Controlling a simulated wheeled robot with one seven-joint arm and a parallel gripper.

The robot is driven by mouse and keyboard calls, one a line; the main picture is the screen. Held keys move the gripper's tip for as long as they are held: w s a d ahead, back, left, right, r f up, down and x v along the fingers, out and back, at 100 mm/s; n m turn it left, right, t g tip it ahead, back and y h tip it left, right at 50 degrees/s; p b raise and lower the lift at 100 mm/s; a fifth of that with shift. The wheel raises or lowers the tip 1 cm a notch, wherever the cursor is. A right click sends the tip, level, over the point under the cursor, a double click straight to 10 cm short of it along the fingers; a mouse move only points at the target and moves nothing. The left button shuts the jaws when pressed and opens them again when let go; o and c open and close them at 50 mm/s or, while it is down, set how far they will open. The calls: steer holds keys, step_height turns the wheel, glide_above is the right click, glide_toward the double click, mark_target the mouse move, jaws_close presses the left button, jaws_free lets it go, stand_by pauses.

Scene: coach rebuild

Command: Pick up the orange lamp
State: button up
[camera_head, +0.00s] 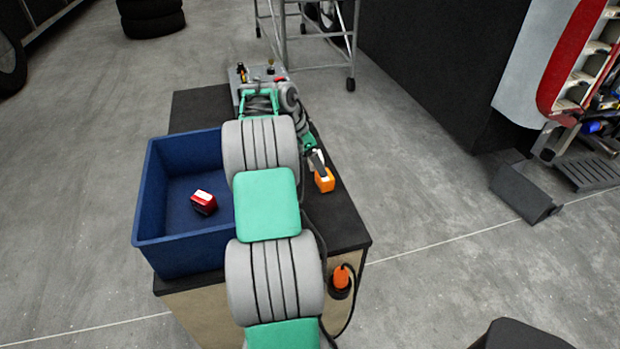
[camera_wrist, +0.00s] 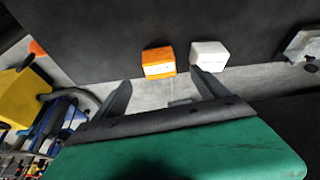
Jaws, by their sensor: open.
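The orange lamp (camera_head: 325,181) is a small block near the right edge of the dark tabletop in the head view. In the wrist view the orange lamp (camera_wrist: 158,61) has a pale band and sits just beyond my fingertips, between their lines. My gripper (camera_wrist: 160,80) is open and empty, with one finger on each side. A white block (camera_wrist: 209,54) stands close to the right of the lamp, near the right fingertip. In the head view my gripper (camera_head: 316,160) is just above the lamp and partly hides what is behind it.
A blue bin (camera_head: 180,245) on the table's left holds a red block (camera_head: 204,202). Small items lie on a grey plate (camera_head: 236,85) at the far end. An orange-topped corded thing (camera_head: 341,280) is at the table's near right side. Open floor lies right of the table.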

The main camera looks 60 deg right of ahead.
mark_target(325, 181)
steer(key=shift+m, duration=0.3)
steer(key=p+x, duration=0.1)
steer(key=x, duration=0.3)
steer(key=p+x, duration=0.1)
steer(key=x, duration=0.3)
steer(key=shift+s+d+f, duration=0.1)
steer(key=shift+s+d, duration=0.2)
steer(key=shift+c, duration=0.4)
steer(key=c, duration=1.5)
